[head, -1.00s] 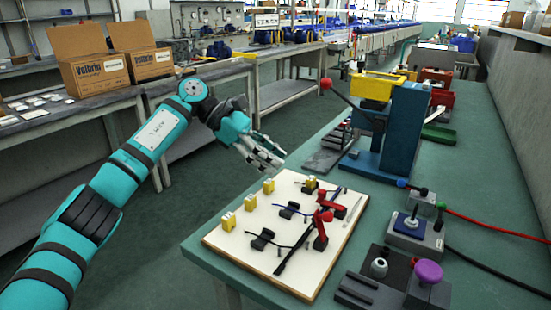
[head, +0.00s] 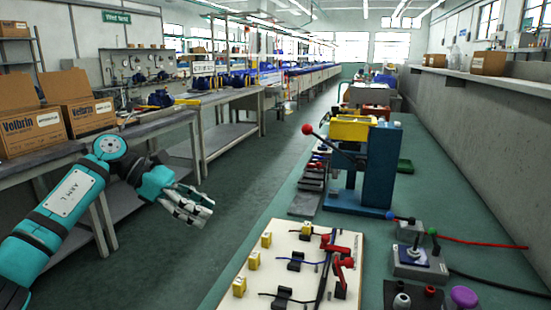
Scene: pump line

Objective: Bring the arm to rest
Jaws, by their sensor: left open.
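My left arm comes in from the left in the head view. Its gripper (head: 190,206) hangs in free air over the aisle floor, left of the green workbench (head: 222,292). The fingers are open, with nothing between them. The gripper is apart from the white board (head: 262,284) on the bench. My right gripper is not in view.
The board carries yellow blocks (head: 253,261), dark clips and red clamps (head: 343,270). Behind it stands a blue press (head: 380,170) with a red-knobbed lever. Cardboard boxes (head: 32,131) sit on the left bench. The aisle floor (head: 240,185) is clear.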

